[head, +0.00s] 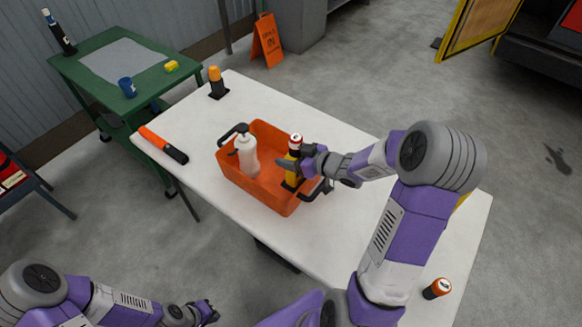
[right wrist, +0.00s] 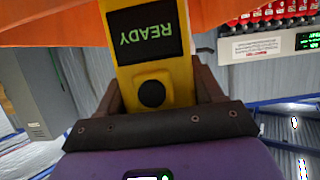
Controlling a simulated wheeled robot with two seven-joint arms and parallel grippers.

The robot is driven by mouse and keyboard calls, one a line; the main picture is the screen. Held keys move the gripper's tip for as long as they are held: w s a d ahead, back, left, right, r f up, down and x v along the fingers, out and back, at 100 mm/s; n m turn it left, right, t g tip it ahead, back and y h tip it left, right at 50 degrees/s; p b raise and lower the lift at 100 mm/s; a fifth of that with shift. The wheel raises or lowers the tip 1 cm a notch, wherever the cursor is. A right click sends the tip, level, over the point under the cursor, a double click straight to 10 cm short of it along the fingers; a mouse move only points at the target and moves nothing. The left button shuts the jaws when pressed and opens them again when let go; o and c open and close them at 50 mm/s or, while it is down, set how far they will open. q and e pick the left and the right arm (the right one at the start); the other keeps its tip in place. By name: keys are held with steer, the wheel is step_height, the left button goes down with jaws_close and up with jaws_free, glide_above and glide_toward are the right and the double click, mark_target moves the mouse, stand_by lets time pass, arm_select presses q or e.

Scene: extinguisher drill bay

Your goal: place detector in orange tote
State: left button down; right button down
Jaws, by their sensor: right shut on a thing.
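The yellow detector (head: 291,174) is upright inside the right part of the orange tote (head: 244,187), which stands on the white table. My right gripper (head: 287,163) is shut on the detector. In the right wrist view the detector (right wrist: 150,65) sits between the dark fingers, with a black READY screen and a round black button. Orange tote walls (right wrist: 50,25) show at the top of that view. I cannot tell whether the detector touches the tote's floor. My left gripper (head: 206,312) is low at the bottom left, away from the table; its jaws are too small to read.
A white pump bottle (head: 247,156) stands in the tote's left part. A red-and-white-topped item (head: 296,140) shows just above the detector. An orange-handled tool (head: 163,145), an amber beacon (head: 216,82) and an orange-topped can (head: 436,289) are on the white table (head: 330,255). A green cart (head: 93,88) stands behind left.

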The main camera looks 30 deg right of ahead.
steer(key=shift+f+b, duration=0.85)
steer(key=shift+f, duration=1.35)
steer(key=shift+c, duration=0.8)
jaws_free()
steer(key=shift+s+d+r, duration=0.1)
steer(key=shift+s+r, duration=0.05)
steer(key=shift+r, duration=0.05)
steer(key=p+v, duration=0.3)
steer(key=v, duration=0.7)
steer(key=shift+s+d+r, duration=0.1)
steer(key=shift+s+d, duration=0.05)
steer(key=shift+s, duration=0.15)
steer(key=shift+s+d+r+p, duration=0.15)
steer(key=shift+s+p, duration=0.15)
steer(key=shift+s, duration=0.15)
